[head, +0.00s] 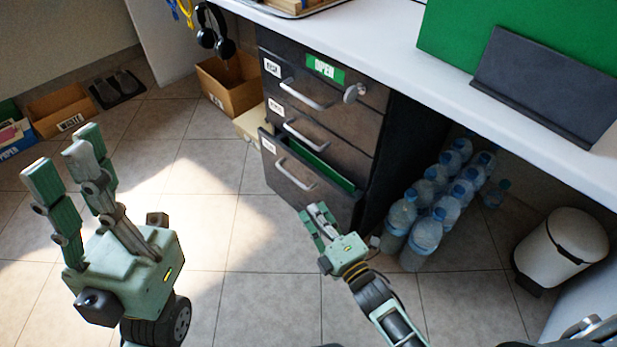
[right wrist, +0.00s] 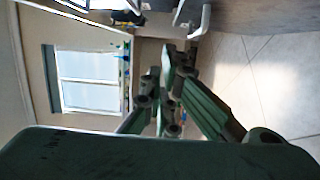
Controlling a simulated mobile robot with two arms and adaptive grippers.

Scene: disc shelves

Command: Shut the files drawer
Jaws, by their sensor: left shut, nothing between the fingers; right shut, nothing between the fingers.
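The dark drawer cabinet (head: 318,60) stands under the white desk. Its bottom drawer (head: 325,195) is pulled part way out, with green files (head: 315,163) showing inside; its white label is too small to read. The two drawers above look closed. My right gripper (head: 315,213) is shut and empty, its fingertips close to the right part of the bottom drawer's front; I cannot tell whether they touch. Its fingers also show in the right wrist view (right wrist: 168,75), with a pale handle (right wrist: 200,20) beyond. My left gripper (head: 62,160) is shut and empty, raised over the floor at the left, away from the cabinet.
Several water bottles (head: 424,238) stand right of the cabinet, close to my right gripper. A white bin (head: 562,250) is at the far right. Cardboard boxes (head: 232,88) stand left of the cabinet. The desk edge (head: 400,80) overhangs the cabinet. The tiled floor in front is clear.

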